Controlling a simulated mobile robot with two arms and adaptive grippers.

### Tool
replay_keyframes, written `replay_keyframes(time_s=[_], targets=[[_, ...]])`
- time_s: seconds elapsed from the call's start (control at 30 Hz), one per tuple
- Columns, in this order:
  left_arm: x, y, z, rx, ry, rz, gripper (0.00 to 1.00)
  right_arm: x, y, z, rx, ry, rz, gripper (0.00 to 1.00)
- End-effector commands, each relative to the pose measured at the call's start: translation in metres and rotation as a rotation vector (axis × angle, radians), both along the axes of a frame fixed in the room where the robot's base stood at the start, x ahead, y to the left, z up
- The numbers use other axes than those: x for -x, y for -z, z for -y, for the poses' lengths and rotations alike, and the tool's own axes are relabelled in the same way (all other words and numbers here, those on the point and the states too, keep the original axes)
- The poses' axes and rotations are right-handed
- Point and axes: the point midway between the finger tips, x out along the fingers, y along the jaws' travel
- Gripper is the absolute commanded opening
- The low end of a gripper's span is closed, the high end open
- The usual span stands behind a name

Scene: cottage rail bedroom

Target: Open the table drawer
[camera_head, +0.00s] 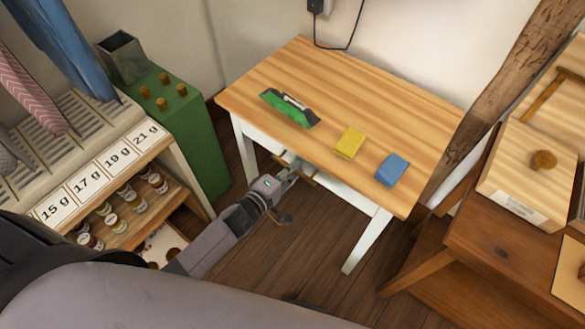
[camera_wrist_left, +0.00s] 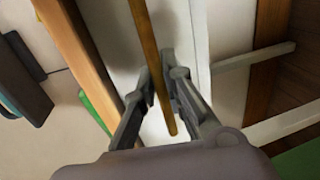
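The wooden-topped table (camera_head: 345,95) with white legs stands against the wall. Its white drawer front (camera_wrist_left: 187,30) shows in the left wrist view; in the head view it is mostly hidden under the tabletop. A brass-coloured bar handle (camera_wrist_left: 146,30) crosses the front; an end of the handle (camera_head: 309,181) shows in the head view. My left gripper (camera_head: 292,171) is at the handle, just below the table's front edge. In the left wrist view its two fingers (camera_wrist_left: 161,80) are close together with the bar between them. No drawer opening is visible.
A green cabinet (camera_head: 195,140) and a shelf with jars stand left. A brown desk (camera_head: 480,240) stands right. Floor before the table is clear.

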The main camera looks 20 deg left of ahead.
Motion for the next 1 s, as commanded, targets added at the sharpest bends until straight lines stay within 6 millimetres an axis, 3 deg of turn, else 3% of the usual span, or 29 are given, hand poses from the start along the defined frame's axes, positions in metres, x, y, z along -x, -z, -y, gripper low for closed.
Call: replay_keyframes(time_s=[0.1, 0.8, 1.0], targets=[[0.0, 0.0, 0.0, 0.0, 0.0, 0.0, 0.0, 0.0, 0.0, 0.001, 0.001, 0.0, 0.0, 0.4], [0.001, 0.0, -0.001, 0.0, 0.0, -0.001, 0.0, 0.0, 0.0, 0.0, 0.0, 0.0, 0.0, 0.4], [0.017, -0.001, -0.006, 0.0, 0.0, -0.005, 0.0, 0.0, -0.009, 0.0, 0.0, 0.001, 0.0, 0.4]])
